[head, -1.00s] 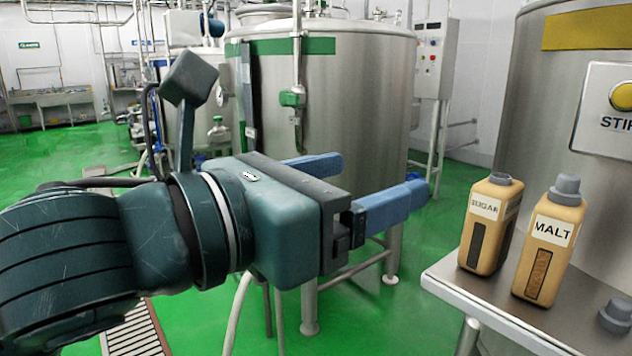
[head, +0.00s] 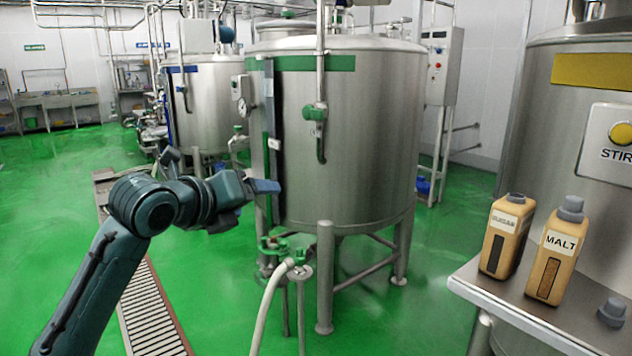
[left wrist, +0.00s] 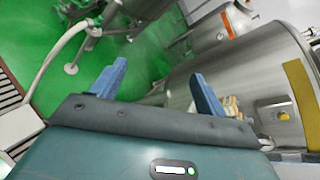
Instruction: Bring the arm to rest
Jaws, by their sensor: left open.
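My left gripper (head: 264,186) is at the left of the head view, in front of the large steel tank, open with nothing between its blue fingers. In the left wrist view, its two fingers (left wrist: 160,85) stand apart and empty, with green floor and steel tanks beyond. The arm is bent at the elbow and clear of the table at the right. My right gripper is not in view.
A sugar bottle (head: 506,236), uncapped, and a capped malt bottle (head: 556,250) stand on the steel table (head: 500,296). A loose grey cap (head: 612,312) lies there. The large tank (head: 345,140) stands mid-view; green floor (head: 50,230) is free at left.

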